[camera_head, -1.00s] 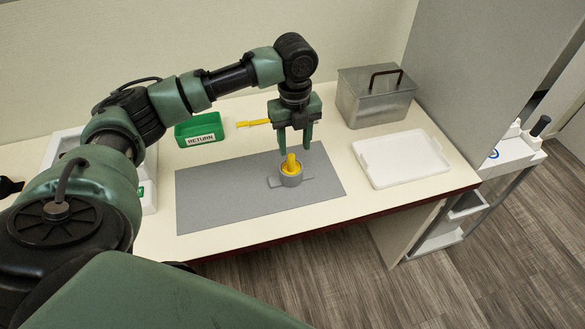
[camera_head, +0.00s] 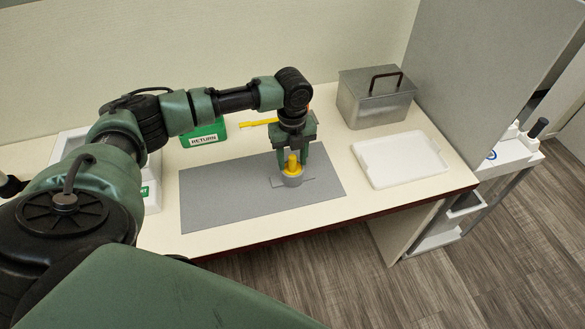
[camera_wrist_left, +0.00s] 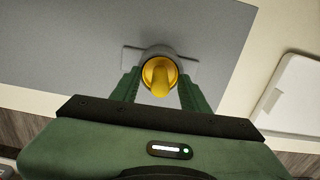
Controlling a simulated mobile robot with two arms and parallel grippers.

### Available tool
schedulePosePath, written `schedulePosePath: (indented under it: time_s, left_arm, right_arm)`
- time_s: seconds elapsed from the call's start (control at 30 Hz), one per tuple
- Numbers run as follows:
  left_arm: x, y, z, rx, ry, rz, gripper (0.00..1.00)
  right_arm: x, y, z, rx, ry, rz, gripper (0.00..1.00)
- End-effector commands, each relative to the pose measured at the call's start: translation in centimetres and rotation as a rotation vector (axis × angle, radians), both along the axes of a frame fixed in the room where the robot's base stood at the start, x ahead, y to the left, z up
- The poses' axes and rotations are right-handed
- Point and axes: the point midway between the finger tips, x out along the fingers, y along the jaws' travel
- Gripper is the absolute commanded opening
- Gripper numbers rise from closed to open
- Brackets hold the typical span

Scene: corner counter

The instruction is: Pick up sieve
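A small grey round cup (camera_head: 291,181) with flat side tabs stands on the grey mat (camera_head: 215,202). A yellow piece (camera_head: 292,164) stands upright in it. Which of these is the sieve, I cannot tell for sure. The left wrist view shows the yellow piece (camera_wrist_left: 160,76) inside the grey rim from above. My left gripper (camera_head: 293,160) points down over the cup, its fingers apart on either side of the yellow piece. In the left wrist view the fingertips (camera_wrist_left: 160,84) lie beside the cup's rim. Contact cannot be made out. My right gripper is not in view.
A green RETURN bin (camera_head: 205,134) and a yellow tool (camera_head: 259,123) lie behind the mat. A metal box with a black handle (camera_head: 375,98) and a white tray (camera_head: 400,159) stand to the right. The mat's left half is bare.

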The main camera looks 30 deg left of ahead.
Motion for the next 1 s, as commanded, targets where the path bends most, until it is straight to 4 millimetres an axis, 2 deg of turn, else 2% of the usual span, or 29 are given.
schedulePosePath:
  time_s: [0.03,0.1,0.17,1.0]
  left_arm:
    - [0.0,-0.01,0.01,0.0,0.0,0.0,0.34]
    - [0.0,-0.03,0.02,0.0,0.0,0.0,0.14]
    - [0.0,-0.03,0.02,0.0,0.0,0.0,0.0]
    - [0.01,-0.02,0.05,0.0,0.0,0.0,0.0]
  right_arm:
    - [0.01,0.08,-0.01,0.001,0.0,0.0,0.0]
    - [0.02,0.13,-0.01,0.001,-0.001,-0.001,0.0]
    - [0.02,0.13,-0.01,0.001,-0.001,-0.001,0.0]
    - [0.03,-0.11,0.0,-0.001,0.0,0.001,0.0]
